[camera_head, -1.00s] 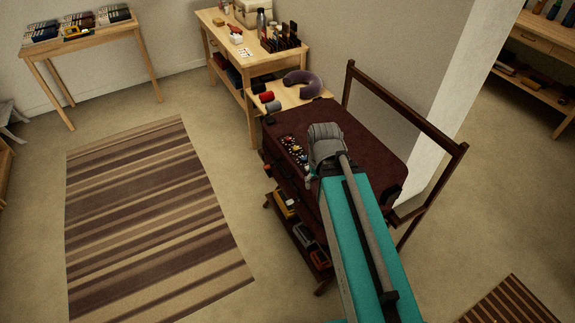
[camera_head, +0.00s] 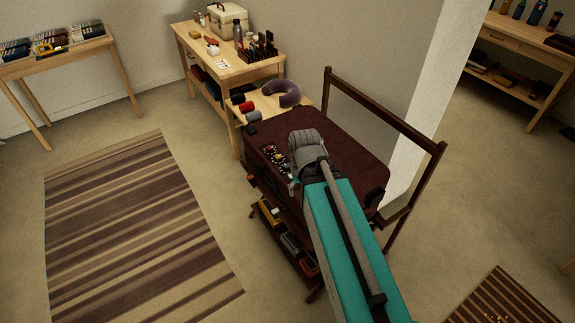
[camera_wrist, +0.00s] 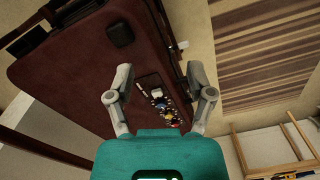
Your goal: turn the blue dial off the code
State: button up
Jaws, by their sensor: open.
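The dark red suitcase (camera_head: 350,137) lies flat on a dark wooden stand, and it fills much of the wrist view (camera_wrist: 75,65). A small dark panel on it carries several tiny coloured dials (camera_head: 272,157). My wrist hides part of the lid.
A wooden frame (camera_head: 385,112) rises behind the suitcase. A neck pillow (camera_head: 282,92) and small rolls lie on a low shelf beside it. A desk (camera_head: 268,66) with bottles and a case stands behind. A striped rug (camera_head: 130,225) covers clear floor on the left.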

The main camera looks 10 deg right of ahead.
jog(key=w+d+n+y, duration=0.2)
jog(key=w+n, duration=0.6)
jog(key=w, duration=0.3)
jog(key=n+y+b, duration=0.1)
jog(key=n+y, duration=0.2)
jog(key=n, duration=0.6)
send_near(287, 166)
jog(key=a+v, duration=0.1)
jog(key=v, duration=0.4)
jog(key=shift+s+d+r, duration=0.15)
jog(key=shift+s+d, duration=0.05)
jog(key=shift+h, duration=0.3)
jog(key=b+x, duration=0.8)
jog(key=x, duration=0.1)
jog(key=b+x, duration=0.4)
jog(key=x, duration=0.1)
jog(key=shift+w+r+b, duration=0.1)
jog(key=shift+w+b, duration=0.2)
jog(key=shift+b, duration=0.1)
jog(key=shift+c, duration=0.2)
grip_shut()
